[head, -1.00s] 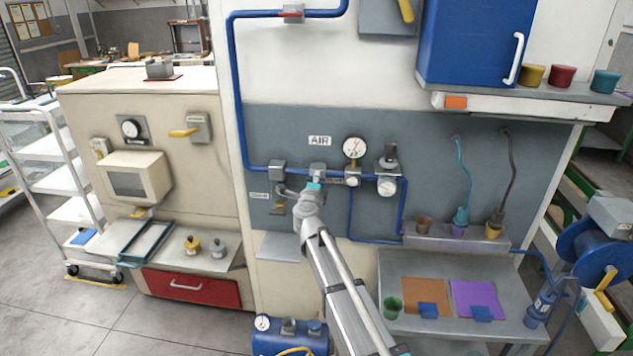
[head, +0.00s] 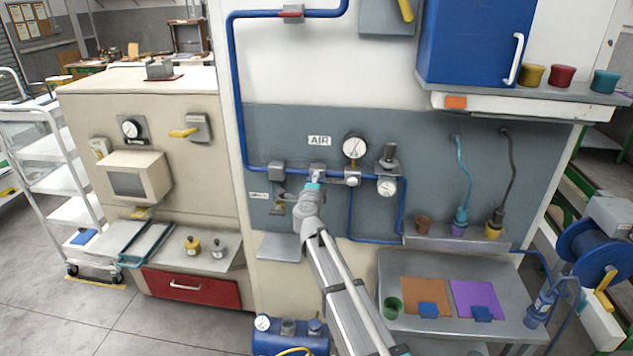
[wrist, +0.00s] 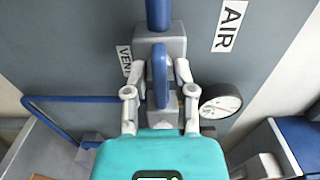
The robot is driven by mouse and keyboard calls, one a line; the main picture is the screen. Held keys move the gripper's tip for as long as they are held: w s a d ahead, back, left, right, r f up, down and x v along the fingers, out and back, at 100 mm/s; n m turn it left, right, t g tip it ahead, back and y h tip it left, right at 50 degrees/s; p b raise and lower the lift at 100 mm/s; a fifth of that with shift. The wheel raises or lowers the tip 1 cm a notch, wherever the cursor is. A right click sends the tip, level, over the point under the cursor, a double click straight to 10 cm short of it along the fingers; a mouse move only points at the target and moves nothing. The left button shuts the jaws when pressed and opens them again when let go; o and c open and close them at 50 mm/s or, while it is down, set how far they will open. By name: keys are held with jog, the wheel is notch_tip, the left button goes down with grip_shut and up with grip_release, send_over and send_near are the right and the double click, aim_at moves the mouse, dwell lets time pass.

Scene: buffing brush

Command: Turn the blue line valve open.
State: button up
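The blue line valve is a grey block (head: 318,168) on the blue pipe under the AIR label. It also shows in the wrist view as a grey body (wrist: 160,45) with a blue handle (wrist: 160,78) in front. My gripper (wrist: 160,80) is at the valve, with one pale finger on each side of the blue handle. Gaps show between the handle and both fingers, so it looks open and not clamped. In the head view my gripper (head: 315,180) covers the handle.
A pressure gauge (head: 354,147) and a regulator (head: 388,165) sit close to the right. A VENT label (head: 258,195) with a small fitting is at lower left. A grey shelf (head: 281,246) projects below. The panel above the AIR label (head: 319,141) is bare.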

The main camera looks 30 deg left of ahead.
jog(key=shift+o, duration=0.7)
jog(key=shift+s, duration=0.1)
jog(key=v, duration=1.1)
jog(key=shift+s, duration=0.35)
jog(key=shift+d, duration=0.15)
